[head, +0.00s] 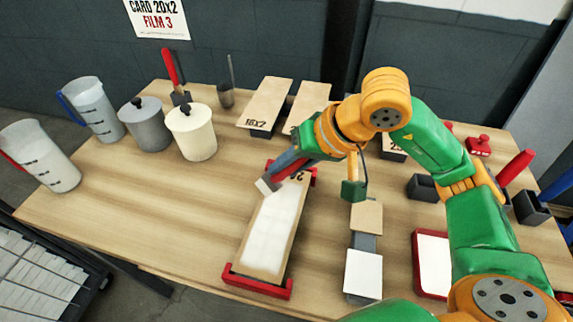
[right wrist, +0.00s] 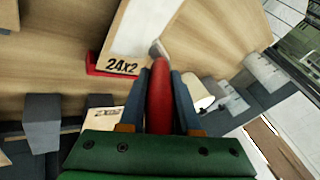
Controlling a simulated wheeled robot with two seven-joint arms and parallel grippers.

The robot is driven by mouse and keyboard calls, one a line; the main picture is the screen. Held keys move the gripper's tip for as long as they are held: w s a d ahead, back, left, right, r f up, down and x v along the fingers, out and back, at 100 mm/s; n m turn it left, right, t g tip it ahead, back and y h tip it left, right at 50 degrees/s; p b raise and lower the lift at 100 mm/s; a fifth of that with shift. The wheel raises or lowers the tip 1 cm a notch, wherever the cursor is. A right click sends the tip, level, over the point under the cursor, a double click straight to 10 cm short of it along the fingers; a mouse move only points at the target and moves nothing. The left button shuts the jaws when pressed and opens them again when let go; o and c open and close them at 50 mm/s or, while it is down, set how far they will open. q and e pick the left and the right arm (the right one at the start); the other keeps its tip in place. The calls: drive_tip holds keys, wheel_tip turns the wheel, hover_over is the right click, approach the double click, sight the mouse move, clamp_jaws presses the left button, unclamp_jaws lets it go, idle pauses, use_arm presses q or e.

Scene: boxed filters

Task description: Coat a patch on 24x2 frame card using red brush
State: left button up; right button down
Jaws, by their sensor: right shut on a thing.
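The 24x2 frame card (head: 254,262) lies lengthwise on the table between red end holders, and its printed end shows in the right wrist view (right wrist: 136,52). A long white area (head: 276,228) covers most of its face. My right gripper (head: 284,168) is shut on the red brush, whose handle (right wrist: 159,92) lies between the fingers in the right wrist view. The brush head (head: 267,185) is at the upper left edge of the card, by the top of the white area; I cannot tell whether it touches. My left gripper is not in view.
A cream pot (head: 192,133), a grey pot (head: 145,125) and jugs (head: 92,108) stand at the left. A 16x2 card (head: 264,100) lies behind. A red tray (head: 431,264) and dark holders (head: 530,207) are at the right. A wall sign (head: 157,18) reads "CARD 20x2 FILM 3". Table left of the card is clear.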

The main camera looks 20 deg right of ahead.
drive_tip(key=shift+w+d+r+p, duration=0.15)
drive_tip(key=shift+r+p, duration=0.2)
drive_tip(key=shift+r, duration=0.75)
drive_tip(key=r, duration=0.1)
drive_tip(key=p, duration=0.1)
drive_tip(key=r+p, duration=0.1)
drive_tip(key=shift+s+a+r, duration=0.3)
drive_tip(key=shift+s, duration=0.05)
wheel_tip(320, 180, up, 2)
drive_tip(key=shift+w+d+p, duration=0.15)
drive_tip(key=shift+p, duration=0.7)
drive_tip(key=shift+r, duration=0.45)
